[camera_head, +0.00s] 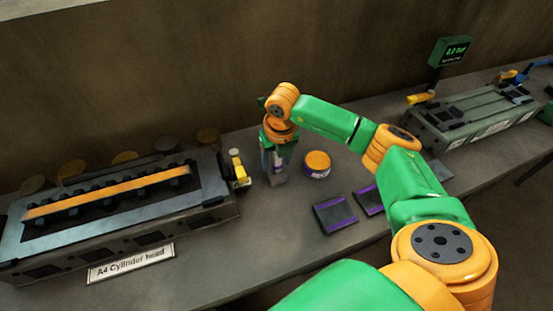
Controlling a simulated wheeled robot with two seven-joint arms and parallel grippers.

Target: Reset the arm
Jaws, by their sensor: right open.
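My right arm, green and orange, reaches in from the lower right across the bench. Its gripper (275,176) hangs down over the middle of the bench, just right of the cylinder head. The jaws are open, and I see nothing held between them. They are small here, so I cannot tell whether the tips touch the bench. My left gripper is not in view.
The A4 cylinder head (150,231) lies left, with a small yellow-handled item (238,170) at its right end. An orange-topped round tin (317,163) and dark purple-edged pads (335,213) are right of the gripper. A green-grey unit (475,117) stands at right.

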